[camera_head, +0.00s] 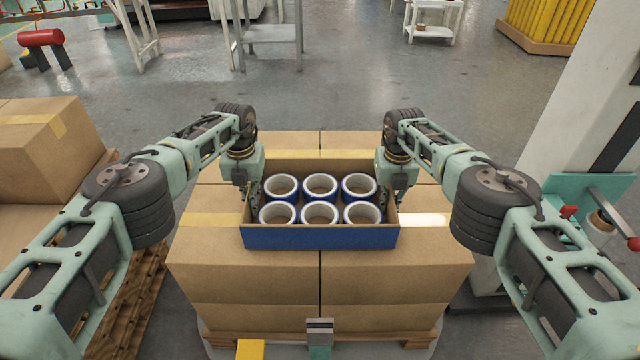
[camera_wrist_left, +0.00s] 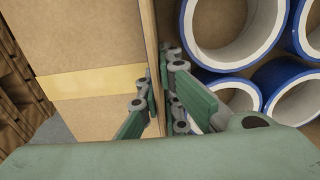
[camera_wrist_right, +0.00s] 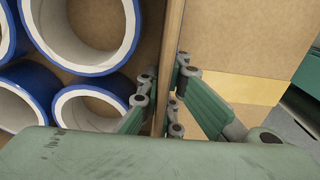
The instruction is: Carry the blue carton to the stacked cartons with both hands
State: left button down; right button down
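The blue carton (camera_head: 320,237) is an open box with a blue front wall and brown inner walls. It holds several blue-rimmed white tape rolls (camera_head: 320,212). It is over the middle of the stacked cartons (camera_head: 235,275); I cannot tell whether it rests on them or hangs slightly above. My left gripper (camera_head: 252,192) is shut on its left wall, one finger on each side, as the left wrist view shows (camera_wrist_left: 158,98). My right gripper (camera_head: 396,190) is likewise shut on its right wall, seen in the right wrist view (camera_wrist_right: 162,95). The fingertips are partly hidden in the head view.
Another stack of brown cartons (camera_head: 40,160) stands at the left on a wooden pallet (camera_head: 135,300). A white column (camera_head: 575,110) and a teal fixture (camera_head: 590,190) with red knobs are at the right. Open grey floor (camera_head: 340,80) lies beyond the stack.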

pick_arm(q)
jog(key=shift+a+f, duration=0.15)
pick_arm(e)
jog(key=shift+d+f, duration=0.15)
jog(key=shift+f, duration=0.05)
pick_arm(q)
jog(key=c, duration=2.1)
grip_release()
pick_arm(e)
jog(key=c, duration=2.1)
grip_release()
jog(key=shift+s, duration=0.1)
pick_arm(q)
jog(key=shift+o, duration=0.6)
pick_arm(e)
jog(key=shift+o, duration=0.6)
pick_arm(q)
notch_tip(320, 180, up, 12)
pick_arm(e)
jog(key=shift+r, duration=0.1)
notch_tip(320, 180, up, 12)
jog(key=shift+f, duration=0.1)
